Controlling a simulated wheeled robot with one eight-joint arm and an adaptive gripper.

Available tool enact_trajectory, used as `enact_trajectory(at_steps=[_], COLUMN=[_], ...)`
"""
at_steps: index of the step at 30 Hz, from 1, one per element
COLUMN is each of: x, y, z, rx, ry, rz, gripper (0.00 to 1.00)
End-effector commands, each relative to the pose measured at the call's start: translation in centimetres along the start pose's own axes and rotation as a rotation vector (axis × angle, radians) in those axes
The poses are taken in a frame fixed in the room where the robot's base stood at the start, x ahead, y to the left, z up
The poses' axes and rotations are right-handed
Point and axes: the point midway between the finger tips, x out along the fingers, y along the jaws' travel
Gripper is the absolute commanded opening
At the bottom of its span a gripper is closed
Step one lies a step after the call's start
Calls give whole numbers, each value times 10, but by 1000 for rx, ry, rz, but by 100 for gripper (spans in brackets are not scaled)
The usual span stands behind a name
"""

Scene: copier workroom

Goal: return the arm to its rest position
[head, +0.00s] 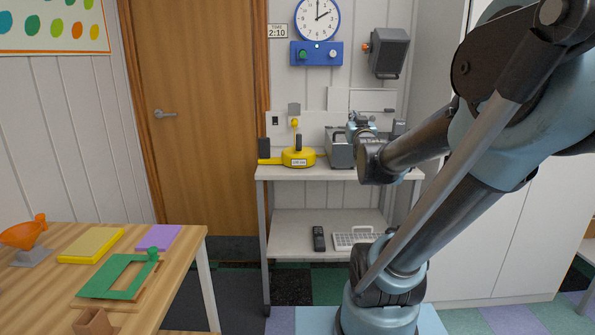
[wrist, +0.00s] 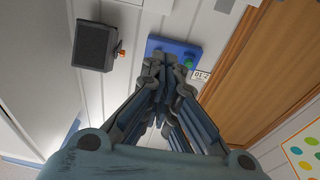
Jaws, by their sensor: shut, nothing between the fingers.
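My gripper (wrist: 165,68) fills the middle of the wrist view. Its fingers are drawn together at the tips with nothing between them. Beyond them, the wrist view shows the wall with a blue panel (wrist: 184,55) and a dark box-shaped device (wrist: 96,46). In the head view my arm is folded on the right side, its upper links reaching up out of the picture. Its forearm points left, ending in front of the white shelf unit (head: 284,172). The fingers are hard to make out there.
A yellow device (head: 299,158) and a grey machine (head: 341,152) stand on the shelf top, close to my wrist in the picture. A wooden table (head: 180,262) with a green frame (head: 118,277) stands at left. The floor between table and shelf looks clear.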

Motion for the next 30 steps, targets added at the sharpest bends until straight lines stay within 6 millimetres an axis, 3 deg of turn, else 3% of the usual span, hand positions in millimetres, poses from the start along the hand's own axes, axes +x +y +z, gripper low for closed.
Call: enact_trajectory(at_steps=[8,14,21,30], x=[-21,-56,-134,-256], y=[0,2,1,0], z=[45,102,178,237], rx=[-1,-7,-10,-16], ry=[-199,-447,-828,-1288], rz=[-1,9,6,-7], gripper=[0,0,0,0])
